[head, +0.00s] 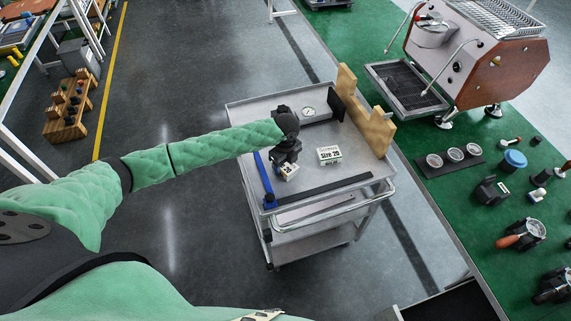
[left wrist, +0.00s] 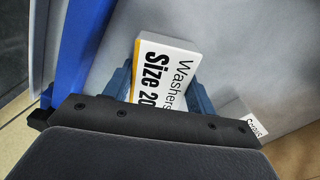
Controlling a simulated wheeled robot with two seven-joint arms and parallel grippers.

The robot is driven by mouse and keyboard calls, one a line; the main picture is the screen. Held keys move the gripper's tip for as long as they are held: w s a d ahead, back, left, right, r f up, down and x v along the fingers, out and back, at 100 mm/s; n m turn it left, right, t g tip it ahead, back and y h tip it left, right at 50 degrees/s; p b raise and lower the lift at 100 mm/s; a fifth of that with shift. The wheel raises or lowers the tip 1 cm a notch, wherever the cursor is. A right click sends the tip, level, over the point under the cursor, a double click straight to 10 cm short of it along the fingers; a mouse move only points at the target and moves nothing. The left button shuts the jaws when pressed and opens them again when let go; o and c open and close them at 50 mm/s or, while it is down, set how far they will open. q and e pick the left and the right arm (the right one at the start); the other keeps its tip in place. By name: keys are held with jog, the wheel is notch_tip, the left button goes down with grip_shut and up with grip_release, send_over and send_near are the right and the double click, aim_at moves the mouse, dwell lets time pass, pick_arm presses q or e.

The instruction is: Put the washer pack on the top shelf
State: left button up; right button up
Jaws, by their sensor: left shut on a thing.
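The washer pack (left wrist: 163,75) is a small white box with a yellow edge, printed "Washers Size 20". My left gripper (head: 288,165) is shut on it, with a dark blue finger on each side of the box in the left wrist view. In the head view the pack (head: 290,173) shows just below the gripper, over the top shelf (head: 349,140) of a grey trolley. I cannot tell whether it touches the shelf. My right gripper is not in view.
A blue bar (head: 265,180), a black strip (head: 325,188), a round gauge (head: 308,112) and a wooden stand (head: 371,125) are also on the shelf. A green bench with an espresso machine (head: 480,55) is at right.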

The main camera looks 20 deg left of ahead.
aim_at(286, 164)
pick_arm(q)
jog(key=o, duration=1.1)
jog(key=shift+f, duration=0.1)
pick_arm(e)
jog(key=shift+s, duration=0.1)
pick_arm(q)
jog(key=shift+r, duration=0.3)
notch_tip(286, 164, up, 4)
jog(key=shift+f+b, duration=0.1)
jog(key=shift+b, duration=0.85)
jog(key=shift+r+b, duration=1.05)
jog(key=shift+r, duration=2.9)
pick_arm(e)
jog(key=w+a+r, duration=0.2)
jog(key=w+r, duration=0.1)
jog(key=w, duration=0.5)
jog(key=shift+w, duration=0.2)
pick_arm(q)
jog(key=shift+f, duration=0.1)
